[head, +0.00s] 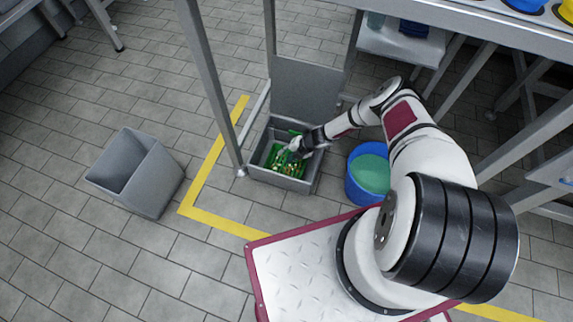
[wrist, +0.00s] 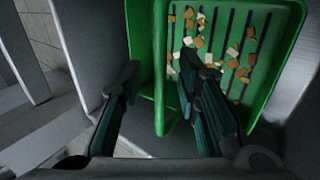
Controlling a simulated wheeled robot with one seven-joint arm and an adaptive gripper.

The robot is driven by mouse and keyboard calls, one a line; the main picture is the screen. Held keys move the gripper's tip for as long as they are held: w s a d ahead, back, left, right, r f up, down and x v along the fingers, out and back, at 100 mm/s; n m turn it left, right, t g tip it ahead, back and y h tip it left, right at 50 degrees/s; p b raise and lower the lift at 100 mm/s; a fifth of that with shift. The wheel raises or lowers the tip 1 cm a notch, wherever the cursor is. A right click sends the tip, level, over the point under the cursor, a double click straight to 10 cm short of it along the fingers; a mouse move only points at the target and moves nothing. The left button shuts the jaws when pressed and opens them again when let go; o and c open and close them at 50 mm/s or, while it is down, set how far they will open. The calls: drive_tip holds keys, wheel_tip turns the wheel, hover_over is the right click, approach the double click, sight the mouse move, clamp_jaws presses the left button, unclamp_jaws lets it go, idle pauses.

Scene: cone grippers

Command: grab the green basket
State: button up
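The green basket (head: 287,165) sits inside a grey crate (head: 285,183) on the floor; small tan and brown pieces lie in it. In the wrist view the basket (wrist: 262,60) has a slotted floor, and its near left wall rises between my fingers. My gripper (head: 297,147) reaches down into the crate. In the wrist view my gripper (wrist: 160,72) is open, one finger on each side of that wall, the right one over the basket's inside. A gap shows between the fingers and the wall; whether the right finger touches the basket cannot be told.
A blue bucket (head: 353,188) stands right of the crate. An empty grey bin (head: 150,180) stands at the left. A metal frame post (head: 212,90) rises close to the crate's left side. Yellow floor tape (head: 207,170) runs nearby; the floor at left is mostly clear.

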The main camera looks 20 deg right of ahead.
clamp_jaws()
